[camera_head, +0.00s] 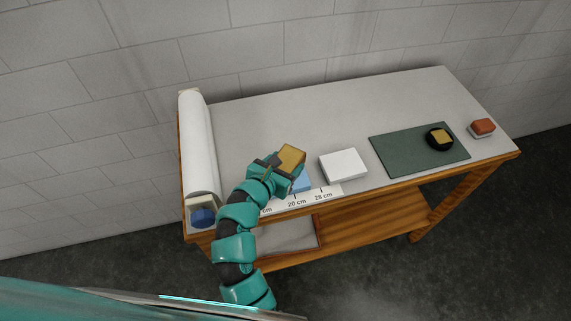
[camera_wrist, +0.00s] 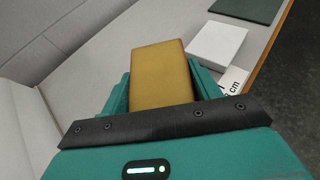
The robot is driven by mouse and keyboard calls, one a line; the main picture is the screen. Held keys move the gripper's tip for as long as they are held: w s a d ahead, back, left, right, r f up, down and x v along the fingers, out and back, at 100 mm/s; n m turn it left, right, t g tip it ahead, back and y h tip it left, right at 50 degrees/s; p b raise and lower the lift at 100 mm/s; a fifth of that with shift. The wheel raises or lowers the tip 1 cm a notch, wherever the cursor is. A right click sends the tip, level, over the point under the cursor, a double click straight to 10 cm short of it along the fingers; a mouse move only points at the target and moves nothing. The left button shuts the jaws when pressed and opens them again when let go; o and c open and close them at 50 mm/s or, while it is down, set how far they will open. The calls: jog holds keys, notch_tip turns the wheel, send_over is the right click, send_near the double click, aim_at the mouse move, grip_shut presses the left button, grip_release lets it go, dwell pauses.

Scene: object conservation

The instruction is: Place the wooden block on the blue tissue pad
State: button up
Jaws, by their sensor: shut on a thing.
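The wooden block (camera_wrist: 161,75) is tan and fills the space between the fingers in the wrist view. It also shows in the head view (camera_head: 291,156). My gripper (camera_head: 279,168) is shut on it, over the front left part of the table. It also shows in the wrist view (camera_wrist: 162,92). The blue tissue pad (camera_head: 302,182) lies on the table just below and right of the gripper in the head view. The gripper and block partly hide it. I cannot tell the gap between block and pad.
A white block (camera_head: 343,166) lies right of the pad. A printed ruler strip (camera_head: 315,197) runs along the front edge. A white roll (camera_head: 198,145) lies at the left end. A dark green mat (camera_head: 400,154) bears a round black dish (camera_head: 430,144). A red-brown block (camera_head: 483,126) sits far right. The back middle is clear.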

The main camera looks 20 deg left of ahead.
aim_at(285, 169)
jog(key=shift+w+a+f, duration=0.1)
jog(key=shift+w+f, duration=0.25)
jog(key=shift+f, duration=0.05)
notch_tip(285, 169, down, 3)
jog(key=shift+w+r+p, duration=0.1)
jog(key=shift+w+p, duration=0.05)
jog(key=shift+p, duration=0.5)
jog(key=shift+f, duration=0.3)
jog(key=shift+f+b, duration=0.25)
jog(key=shift+b, duration=0.1)
jog(key=o, duration=1.1)
jog(key=shift+r, duration=0.1)
